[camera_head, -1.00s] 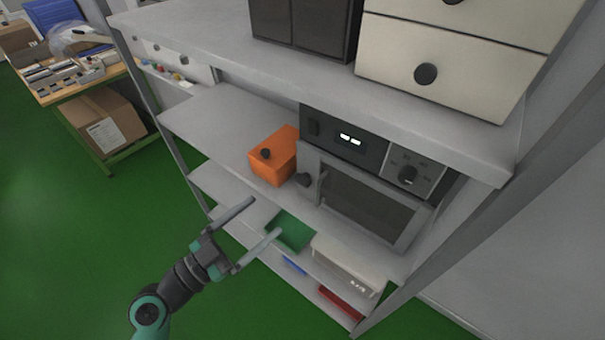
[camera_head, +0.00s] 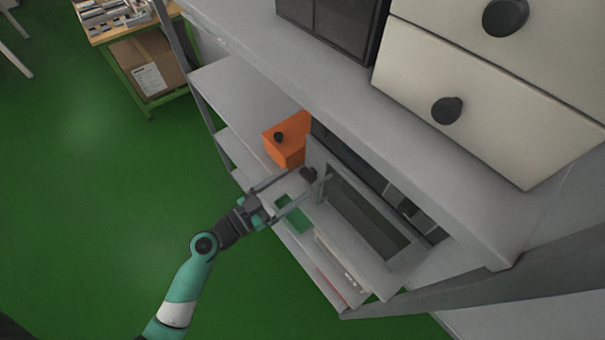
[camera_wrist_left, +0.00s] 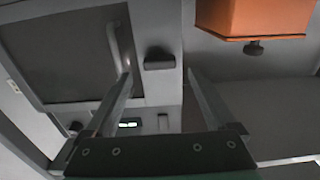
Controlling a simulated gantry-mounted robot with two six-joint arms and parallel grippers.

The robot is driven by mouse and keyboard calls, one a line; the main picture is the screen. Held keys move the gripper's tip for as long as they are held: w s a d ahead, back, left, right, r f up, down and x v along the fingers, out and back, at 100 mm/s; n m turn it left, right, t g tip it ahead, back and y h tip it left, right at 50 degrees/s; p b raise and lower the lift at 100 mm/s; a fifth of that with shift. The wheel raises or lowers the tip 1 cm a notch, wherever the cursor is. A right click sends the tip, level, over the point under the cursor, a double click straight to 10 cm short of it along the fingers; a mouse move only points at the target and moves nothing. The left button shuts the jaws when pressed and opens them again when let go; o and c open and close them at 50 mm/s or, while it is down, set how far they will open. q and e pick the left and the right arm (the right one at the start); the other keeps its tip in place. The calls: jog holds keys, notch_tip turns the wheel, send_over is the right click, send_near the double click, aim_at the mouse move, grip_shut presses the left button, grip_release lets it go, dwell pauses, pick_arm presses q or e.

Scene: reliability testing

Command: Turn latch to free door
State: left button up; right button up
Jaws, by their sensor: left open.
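The oven (camera_head: 405,205) sits on the shelf with its framed, dark-windowed door (camera_head: 362,218) facing me. The door looks shut. A dark latch knob (camera_head: 308,174) is beside the door's left edge. My left gripper (camera_head: 302,180) is open and empty, its fingers pointing at the latch side of the oven. In the left wrist view the latch (camera_wrist_left: 158,62) shows between and beyond the two fingertips (camera_wrist_left: 160,74); I cannot tell whether they touch it. The door's pale handle bar (camera_wrist_left: 119,46) is close to one fingertip. My right gripper is not in view.
An orange box (camera_head: 290,141) with a dark knob stands just left of the oven. Open floor lies left.

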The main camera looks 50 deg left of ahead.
aim_at(303, 177)
pick_arm(q)
jog(key=w, duration=0.4)
jog(key=shift+w+d, duration=0.1)
jog(key=shift+d, duration=0.05)
jog(key=c, duration=1.4)
jog(key=shift+n, duration=0.4)
jog(key=n, duration=0.2)
jog(key=shift+n, duration=0.3)
jog(key=n, duration=0.4)
jog(key=shift+n, duration=0.3)
jog(key=n, duration=0.4)
jog(key=shift+n, duration=0.3)
jog(key=n, duration=0.2)
jog(key=n+p, duration=0.1)
jog(key=n, duration=0.2)
jog(key=shift+a+f, duration=0.2)
jog(key=shift+n, duration=0.3)
